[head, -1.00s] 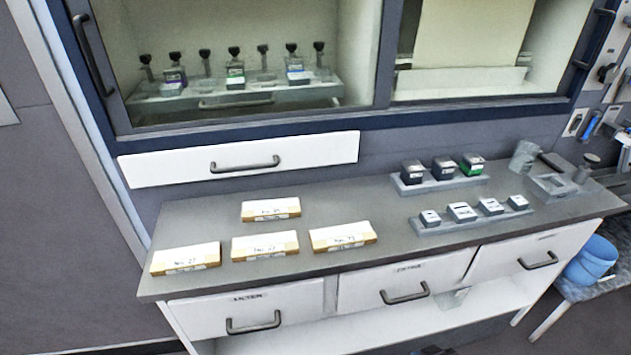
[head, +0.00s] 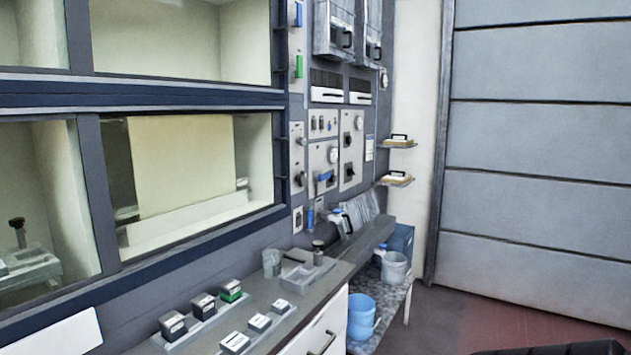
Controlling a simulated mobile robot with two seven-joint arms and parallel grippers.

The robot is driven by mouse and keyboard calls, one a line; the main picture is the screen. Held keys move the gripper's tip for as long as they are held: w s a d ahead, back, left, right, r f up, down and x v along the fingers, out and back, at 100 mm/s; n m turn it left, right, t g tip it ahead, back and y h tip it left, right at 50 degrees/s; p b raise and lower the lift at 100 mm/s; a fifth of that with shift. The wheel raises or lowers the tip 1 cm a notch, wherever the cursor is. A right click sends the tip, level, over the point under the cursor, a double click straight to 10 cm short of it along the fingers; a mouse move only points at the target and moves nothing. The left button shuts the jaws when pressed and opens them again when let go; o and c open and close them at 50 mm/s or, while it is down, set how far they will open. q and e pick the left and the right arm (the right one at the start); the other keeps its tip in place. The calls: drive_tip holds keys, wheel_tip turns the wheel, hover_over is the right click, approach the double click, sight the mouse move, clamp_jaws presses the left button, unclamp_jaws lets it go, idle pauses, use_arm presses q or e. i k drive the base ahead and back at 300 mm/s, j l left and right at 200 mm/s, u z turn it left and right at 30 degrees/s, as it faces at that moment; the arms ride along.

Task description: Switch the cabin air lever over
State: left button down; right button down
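A control panel (head: 323,152) stands on the wall to the right of the glazed cabinet. A blue lever-like handle (head: 325,177) sits low on it, roughly level. A narrow strip left of the panel carries a blue handle (head: 298,15) and a green handle (head: 299,66), both upright. More dark knobs or switches (head: 300,178) sit below them. The labels are too small to read, so I cannot tell which one is the cabin air lever.
The grey counter (head: 265,290) below holds several small boxes and a grey fixture (head: 303,276). A blue bucket (head: 361,316) and a pale bucket (head: 395,267) stand on a low bench. Open floor (head: 440,300) lies to the right, before a large grey shutter (head: 540,130).

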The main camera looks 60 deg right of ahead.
sight(321, 177)
drive_tip(key=z, duration=2)
drive_tip(key=i+u, duration=0.1)
drive_tip(key=u, duration=0.3)
drive_tip(key=i+l+u, duration=0.1)
drive_tip(key=u, duration=0.3)
drive_tip(key=l+u, duration=0.2)
drive_tip(key=u, duration=0.15)
drive_tip(key=i+l+u, duration=0.15)
drive_tip(key=l+u, duration=0.2)
drive_tip(key=l, duration=0.2)
drive_tip(key=i+l+u, duration=0.15)
drive_tip(key=l, duration=0.15)
drive_tip(key=l+u, duration=0.15)
drive_tip(key=l, duration=0.3)
drive_tip(key=i+l+u, duration=0.15)
drive_tip(key=l, duration=1.2)
drive_tip(key=i+l+u, duration=0.1)
drive_tip(key=l, duration=0.75)
